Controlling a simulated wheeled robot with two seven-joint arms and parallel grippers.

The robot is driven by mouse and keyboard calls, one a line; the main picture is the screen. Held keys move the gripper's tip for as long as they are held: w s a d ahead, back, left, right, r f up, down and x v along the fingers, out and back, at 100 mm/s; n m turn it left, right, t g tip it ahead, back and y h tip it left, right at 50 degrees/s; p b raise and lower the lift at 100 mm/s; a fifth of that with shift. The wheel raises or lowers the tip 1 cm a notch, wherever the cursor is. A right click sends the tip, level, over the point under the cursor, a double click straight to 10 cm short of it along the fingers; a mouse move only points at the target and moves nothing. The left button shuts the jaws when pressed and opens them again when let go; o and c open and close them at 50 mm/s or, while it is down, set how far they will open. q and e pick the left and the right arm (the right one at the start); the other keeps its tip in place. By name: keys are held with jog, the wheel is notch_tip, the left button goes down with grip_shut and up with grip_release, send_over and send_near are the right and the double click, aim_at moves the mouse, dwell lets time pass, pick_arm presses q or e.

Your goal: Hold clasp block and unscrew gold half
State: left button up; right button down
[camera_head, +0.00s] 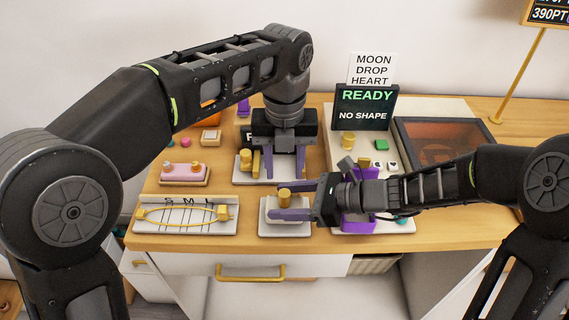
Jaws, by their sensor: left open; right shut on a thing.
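The clasp block sits on a pale plate (266,228) at the front centre of the table, mostly hidden by my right gripper. A gold cylinder (285,199), which looks like the gold half, stands upright there. My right gripper (294,202) reaches in from the right, its purple-grey fingers on either side, shut on the clasp block. My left gripper (285,165) is open and points down behind it, over a pale tray (241,178). The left fingers are apart from the gold half.
Gold pieces (246,160) stand beside my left gripper. A ring-size board (160,222) with a gold band lies front left, a pink block (184,173) behind it. A READY sign (364,108) and a dark framed panel (445,145) stand back right. A purple block (357,221) is by my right wrist.

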aim_at(285, 193)
pick_arm(q)
notch_tip(285, 193, down, 8)
jog(key=shift+r, duration=0.15)
pick_arm(e)
jog(key=shift+s+f, duration=0.1)
jog(key=shift+f, duration=0.05)
pick_arm(q)
grip_shut()
dwell(0.5)
